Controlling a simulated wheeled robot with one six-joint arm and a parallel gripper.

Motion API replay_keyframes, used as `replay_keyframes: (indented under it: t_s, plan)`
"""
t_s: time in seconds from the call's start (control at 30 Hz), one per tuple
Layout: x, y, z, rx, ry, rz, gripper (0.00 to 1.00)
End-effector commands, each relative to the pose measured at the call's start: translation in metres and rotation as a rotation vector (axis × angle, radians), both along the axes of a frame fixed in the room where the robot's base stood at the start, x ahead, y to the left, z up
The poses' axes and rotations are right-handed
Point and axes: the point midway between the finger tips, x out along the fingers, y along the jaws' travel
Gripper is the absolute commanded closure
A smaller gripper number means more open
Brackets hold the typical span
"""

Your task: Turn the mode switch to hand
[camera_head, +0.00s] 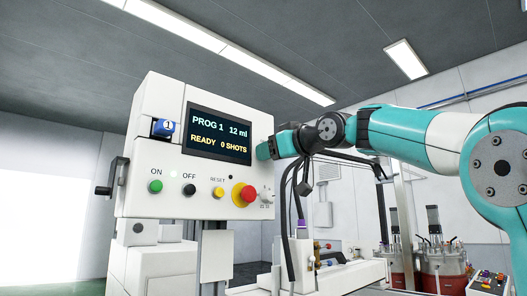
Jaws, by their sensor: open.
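The control panel (150,185) is a white box with a dark screen (219,134) reading "PROG 1 12 ml, READY 0 SHOTS". A small grey knob with tiny marks below it (265,194) sits at its lower right, beside the red emergency button (243,194); it looks like the mode switch. Its marks and setting are too small to read. My arm comes in from the right, its wrist near the panel's right edge.
Red vessels (443,262) stand at the back right.

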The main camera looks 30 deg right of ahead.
Motion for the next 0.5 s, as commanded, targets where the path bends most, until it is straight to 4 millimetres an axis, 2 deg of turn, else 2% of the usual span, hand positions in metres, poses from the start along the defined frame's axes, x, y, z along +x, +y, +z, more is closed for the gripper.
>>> replay_keyframes:
  t_s: [0.23, 0.43, 0.5]
  plan:
    - [0.0008, 0.0024, -0.0003, 0.000, 0.000, 0.003, 0.47]
    - [0.0009, 0.0028, -0.0003, 0.001, 0.000, 0.004, 0.93]
    - [0.0008, 0.0028, -0.0003, 0.001, 0.000, 0.004, 0.96]
